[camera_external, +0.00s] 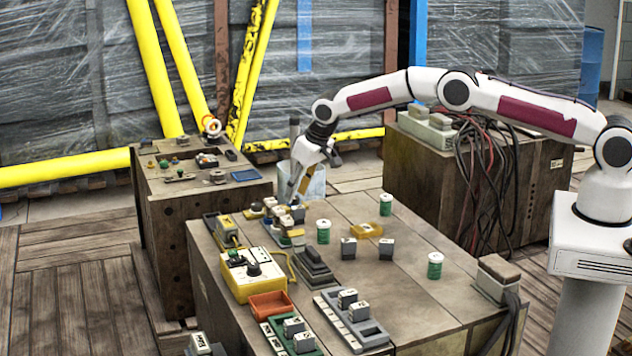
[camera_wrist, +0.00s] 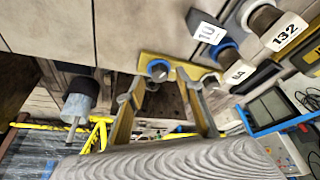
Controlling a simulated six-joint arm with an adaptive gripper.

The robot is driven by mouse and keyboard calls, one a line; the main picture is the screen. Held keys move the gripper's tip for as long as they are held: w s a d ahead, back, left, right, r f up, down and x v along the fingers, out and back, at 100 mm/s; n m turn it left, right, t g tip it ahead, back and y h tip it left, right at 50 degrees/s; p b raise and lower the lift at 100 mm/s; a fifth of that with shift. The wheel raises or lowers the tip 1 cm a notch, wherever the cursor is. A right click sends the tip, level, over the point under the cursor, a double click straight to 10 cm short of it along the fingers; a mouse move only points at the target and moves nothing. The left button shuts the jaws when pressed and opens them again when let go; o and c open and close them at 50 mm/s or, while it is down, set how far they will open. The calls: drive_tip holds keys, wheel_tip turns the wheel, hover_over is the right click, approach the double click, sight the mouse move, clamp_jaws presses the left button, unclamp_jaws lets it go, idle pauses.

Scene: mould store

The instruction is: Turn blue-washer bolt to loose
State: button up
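In the wrist view a bolt with a blue washer (camera_wrist: 158,70) sits on a yellow plate (camera_wrist: 183,70) at the table's edge. A second bolt with a pale washer (camera_wrist: 210,80) sits at the plate's right end. My gripper (camera_wrist: 160,97) is open, one finger on each side of the blue-washer bolt in the picture. In the external view my gripper (camera_external: 299,190) points down near the table's far edge, above a cluster of small parts. The bolt is too small to make out there.
Labelled blocks "10" (camera_wrist: 207,30) and "132" (camera_wrist: 275,25) stand close beside the plate. Green-and-white cans (camera_external: 323,232), a yellow control box (camera_external: 252,272) and a grey tray (camera_external: 350,322) stand on the table. A bucket (camera_external: 314,182) is beyond the far edge.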

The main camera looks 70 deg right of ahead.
drive_tip(key=shift+w+f, duration=0.25)
drive_tip(key=shift+f, duration=0.4)
clamp_jaws()
